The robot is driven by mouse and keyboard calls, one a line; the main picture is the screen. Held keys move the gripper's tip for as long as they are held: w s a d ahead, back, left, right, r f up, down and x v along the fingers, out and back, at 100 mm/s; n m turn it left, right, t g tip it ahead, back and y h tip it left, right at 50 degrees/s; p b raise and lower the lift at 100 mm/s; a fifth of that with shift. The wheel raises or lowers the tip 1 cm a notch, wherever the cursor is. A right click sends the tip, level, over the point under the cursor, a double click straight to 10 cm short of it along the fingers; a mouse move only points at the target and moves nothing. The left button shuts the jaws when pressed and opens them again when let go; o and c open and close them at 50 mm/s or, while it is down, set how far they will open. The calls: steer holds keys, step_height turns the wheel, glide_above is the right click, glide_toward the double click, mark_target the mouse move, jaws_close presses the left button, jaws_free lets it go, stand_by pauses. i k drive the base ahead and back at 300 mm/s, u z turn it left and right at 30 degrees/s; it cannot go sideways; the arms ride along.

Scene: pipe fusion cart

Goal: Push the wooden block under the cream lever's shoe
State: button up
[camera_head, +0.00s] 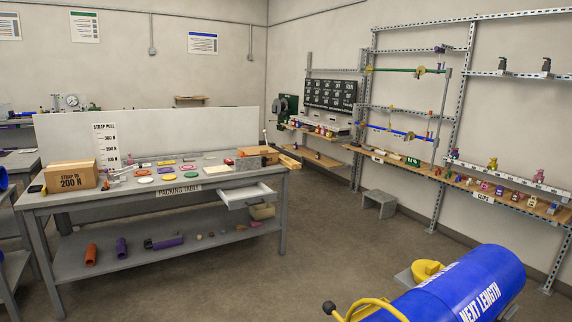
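My gripper is not in view. I cannot make out a cream lever or its shoe for certain. A thin pale upright piece with a dark tip (265,138) stands at the right end of the packing table and is too small to identify. Small wood-coloured blocks (290,162) lie near that end, beside a brown box (258,153). I cannot tell whether one of them is the wooden block. In the lower right, a yellow bar (375,304) with a black knob (329,308) shows in front of a large blue pipe (465,285) marked "NEXT LENGTH".
The packing table (120,202) at left carries a "STRAP TO 200 N" box (70,177) and several small parts; its drawer (246,195) is open. A low grey stool (379,204) stands by the shelves (450,187).

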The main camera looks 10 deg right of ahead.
mark_target(288, 162)
steer(key=z, duration=2)
steer(key=i, duration=4.75)
steer(key=u, duration=0.65)
